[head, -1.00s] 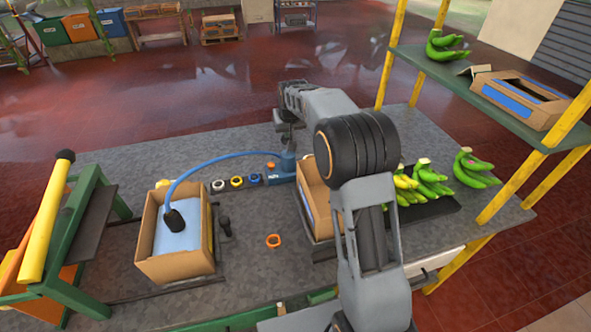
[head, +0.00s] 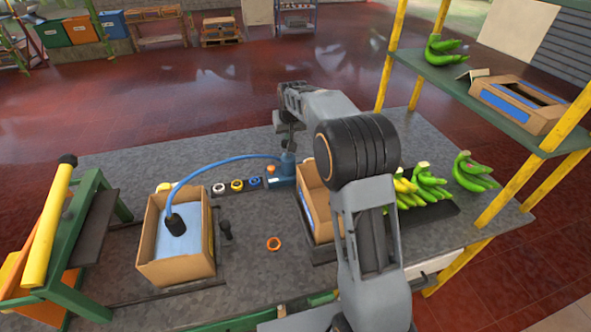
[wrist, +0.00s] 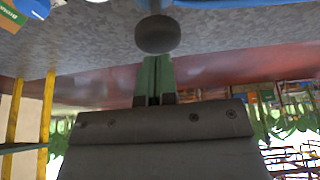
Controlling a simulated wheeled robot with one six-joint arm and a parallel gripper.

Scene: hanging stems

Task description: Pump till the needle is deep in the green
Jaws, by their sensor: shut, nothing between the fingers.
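The blue pump (head: 283,174) stands on the grey bench, with a blue hose (head: 225,160) running left to a dark nozzle (head: 175,222) on a pale blue bag (head: 180,242) in an open carton (head: 172,270). My gripper (head: 288,142) is just above the pump. In the wrist view my gripper (wrist: 158,70) is shut and empty, its green fingers pointing at a round dark knob (wrist: 158,34) just beyond the tips. I cannot tell whether they touch. No gauge needle can be read in these frames.
White, yellow and blue rings (head: 237,186) lie left of the pump, and an orange ring (head: 274,243) lies in front. A second carton (head: 318,212) stands close right of the pump. Green bananas (head: 430,186) lie farther right. A yellow-posted shelf (head: 520,125) rises at the right.

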